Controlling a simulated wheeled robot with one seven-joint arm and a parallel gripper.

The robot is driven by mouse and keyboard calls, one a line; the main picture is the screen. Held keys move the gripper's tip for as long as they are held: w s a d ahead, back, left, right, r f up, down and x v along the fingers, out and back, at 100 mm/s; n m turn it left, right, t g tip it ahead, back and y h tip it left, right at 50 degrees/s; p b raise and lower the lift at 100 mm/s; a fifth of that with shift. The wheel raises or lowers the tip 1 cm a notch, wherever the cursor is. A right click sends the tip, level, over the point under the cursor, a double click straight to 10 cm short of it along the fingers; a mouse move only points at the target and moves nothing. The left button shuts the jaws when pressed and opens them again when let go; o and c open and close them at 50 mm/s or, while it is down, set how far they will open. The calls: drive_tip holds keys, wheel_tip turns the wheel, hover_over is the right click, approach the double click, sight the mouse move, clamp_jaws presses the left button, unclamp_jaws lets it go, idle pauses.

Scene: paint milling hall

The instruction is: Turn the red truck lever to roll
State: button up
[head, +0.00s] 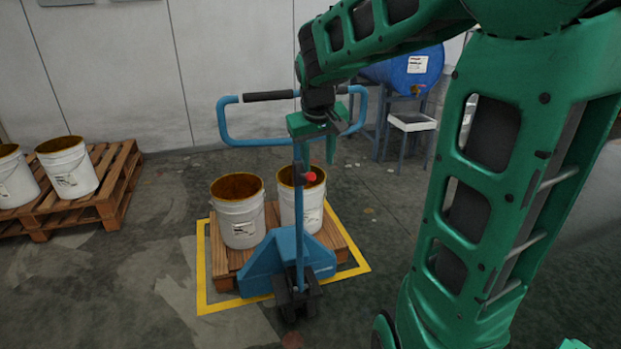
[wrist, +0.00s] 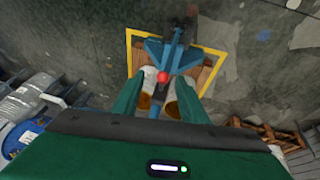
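The red knob of the truck lever (head: 311,176) is on the upright blue handle post of the blue pallet truck (head: 285,262). My gripper (head: 318,160) hangs pointing down just above the knob, close to the post. In the wrist view, my gripper's two green fingers are spread apart, and the red knob (wrist: 163,77) shows between their tips with a gap on each side. The gripper is open and holds nothing. The lever arm behind the knob is mostly hidden, and I cannot tell its setting.
The truck's blue loop handle (head: 232,139) rises around my wrist. Two white buckets (head: 238,222) stand on the pallet (head: 219,260) inside a yellow floor outline. Another pallet with buckets (head: 68,168) is at left. A blue drum (head: 405,70) on a stand is behind.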

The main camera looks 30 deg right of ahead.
sight(311, 174)
drive_tip(key=w+f, duration=0.2)
drive_tip(key=f, duration=0.1)
drive_tip(key=w+d+f, duration=0.1)
drive_tip(key=w+f, duration=0.1)
drive_tip(key=f, duration=0.1)
drive_tip(key=w+d+f, duration=0.1)
drive_tip(key=w+f, duration=0.1)
drive_tip(key=f, duration=0.1)
drive_tip(key=shift+w+d+f, duration=0.1)
drive_tip(key=shift+f, duration=0.1)
